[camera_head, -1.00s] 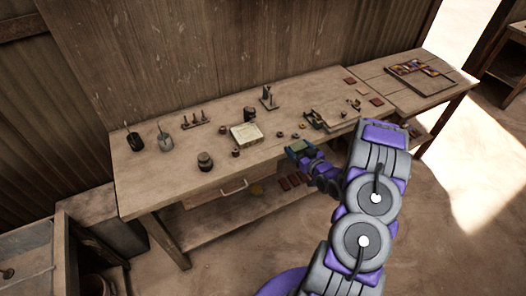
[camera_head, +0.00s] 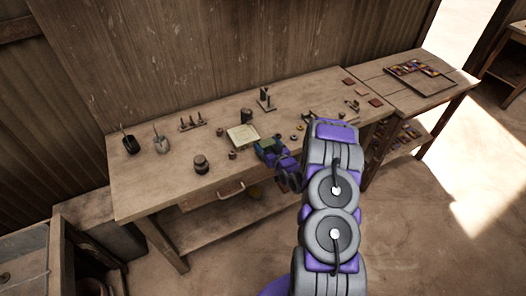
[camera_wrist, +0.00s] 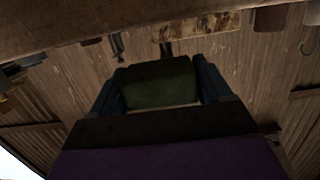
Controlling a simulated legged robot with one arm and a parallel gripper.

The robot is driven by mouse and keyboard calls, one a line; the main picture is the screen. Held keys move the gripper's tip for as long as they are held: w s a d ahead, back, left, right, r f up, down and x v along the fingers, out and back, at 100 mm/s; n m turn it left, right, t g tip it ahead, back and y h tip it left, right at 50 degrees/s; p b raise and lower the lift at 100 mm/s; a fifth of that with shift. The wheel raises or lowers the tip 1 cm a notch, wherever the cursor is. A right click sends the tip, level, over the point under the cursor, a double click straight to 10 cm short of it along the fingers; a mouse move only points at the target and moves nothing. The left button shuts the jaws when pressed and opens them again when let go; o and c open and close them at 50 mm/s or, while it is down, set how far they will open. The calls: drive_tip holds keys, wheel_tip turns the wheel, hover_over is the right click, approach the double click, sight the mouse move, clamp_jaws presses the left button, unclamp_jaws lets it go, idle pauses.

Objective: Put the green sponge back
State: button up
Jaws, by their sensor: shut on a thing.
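My gripper (camera_head: 268,149) is over the front part of the workbench, just right of and in front of a pale yellowish block or book. In the wrist view my gripper (camera_wrist: 160,85) is shut on the green sponge (camera_wrist: 160,92), a dark green block between its two blue fingers. The sponge is mostly in shadow there. In the head view the sponge is small and hard to make out between the fingers. I cannot tell how far it is above the bench top.
The workbench (camera_head: 150,192) holds the pale block (camera_head: 243,135), a dark jar (camera_head: 201,164), a small stand (camera_head: 264,98), a peg rack (camera_head: 192,122) and two scoop-like tools (camera_head: 161,143). A tile tray (camera_head: 420,77) lies at the right. The bench's front left is clear.

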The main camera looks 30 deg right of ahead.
sight(265, 150)
drive_tip(key=shift+w+a+f, duration=0.1)
drive_tip(key=shift+w, duration=0.4)
drive_tip(key=a+f, duration=0.1)
drive_tip(key=f, duration=0.1)
drive_tip(key=shift+a+f+b, duration=0.35)
drive_tip(key=shift+a+f, duration=0.05)
drive_tip(key=shift+f, duration=0.25)
drive_tip(key=shift+d, duration=0.5)
drive_tip(key=o, duration=0.6)
drive_tip(key=shift+d+f, duration=0.1)
drive_tip(key=shift+d, duration=0.05)
drive_tip(key=o, duration=0.3)
drive_tip(key=shift+o, duration=0.3)
drive_tip(key=shift+a, duration=0.45)
